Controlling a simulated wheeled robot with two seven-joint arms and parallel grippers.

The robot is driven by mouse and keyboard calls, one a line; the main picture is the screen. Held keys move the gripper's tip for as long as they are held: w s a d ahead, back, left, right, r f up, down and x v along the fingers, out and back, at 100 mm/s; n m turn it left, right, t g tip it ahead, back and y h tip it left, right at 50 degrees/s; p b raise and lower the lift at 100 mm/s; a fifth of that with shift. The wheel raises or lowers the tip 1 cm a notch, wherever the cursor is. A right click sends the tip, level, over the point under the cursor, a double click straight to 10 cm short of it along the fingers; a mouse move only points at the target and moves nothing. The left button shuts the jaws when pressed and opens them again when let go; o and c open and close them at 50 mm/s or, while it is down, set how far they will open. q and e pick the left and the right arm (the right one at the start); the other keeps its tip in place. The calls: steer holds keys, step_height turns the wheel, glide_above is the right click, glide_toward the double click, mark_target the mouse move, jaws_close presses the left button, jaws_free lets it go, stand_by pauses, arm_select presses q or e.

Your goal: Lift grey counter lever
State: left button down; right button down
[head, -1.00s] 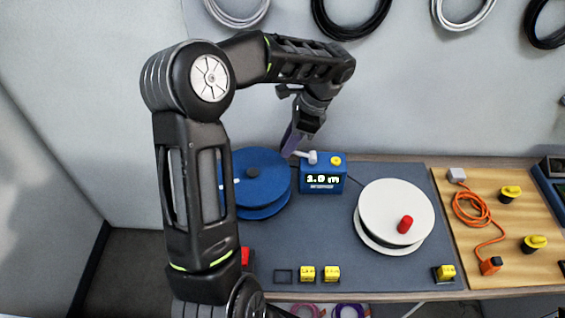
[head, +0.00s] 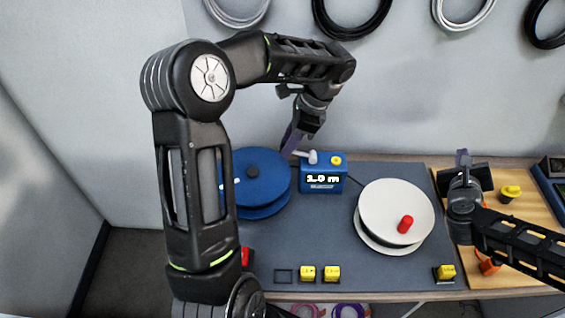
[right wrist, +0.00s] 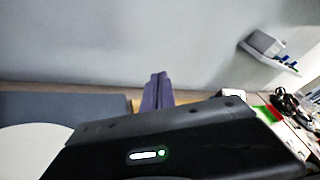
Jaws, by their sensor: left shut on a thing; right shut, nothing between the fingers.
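The blue counter box (head: 322,178) stands at the back of the dark grey mat, its display reading 1.0 m. Its light grey lever (head: 307,156) sticks out to the upper left of the box. My left gripper (head: 289,148) comes down from above and is shut on the lever's left end; the fingers partly hide that end. My right gripper (head: 463,156) is at the right, over the wooden board, shut and empty. Its closed fingers also show in the right wrist view (right wrist: 158,92).
A white spool (head: 385,207) with a red knob (head: 405,224) is at the right. Yellow blocks (head: 320,273) sit along the mat's front edge. The mat's middle is clear.

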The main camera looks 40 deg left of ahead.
steer(key=s+a+y, duration=0.1)
steer(key=s+a, duration=0.2)
steer(key=a, duration=0.1)
steer(key=s+a+f+m+g+y, duration=0.1)
steer(key=s+a, duration=0.3)
steer(key=a, duration=0.1)
steer(key=s+a, duration=0.4)
steer(key=a, duration=0.1)
steer(key=shift+a+f+m+y, duration=0.15)
steer(key=shift+m+y, duration=0.25)
steer(key=s+a+m+g+y, duration=0.1)
steer(key=s+a, duration=0.3)
steer(key=s, duration=0.3)
steer(key=s+a+m+g+y, duration=0.1)
steer(key=s+a, duration=0.4)
steer(key=s, duration=0.3)
steer(key=s+a+f+m+g+y, duration=0.1)
steer(key=s+a, duration=0.3)
steer(key=s, duration=0.3)
steer(key=shift+s+a+m+g+y, duration=0.2)
steer(key=shift+s+m+g+y, duration=0.1)
steer(key=shift+s+g, duration=0.1)
steer(key=shift+w+a+f, duration=0.1)
steer(key=shift+w+f, duration=0.05)
steer(key=x, duration=1)
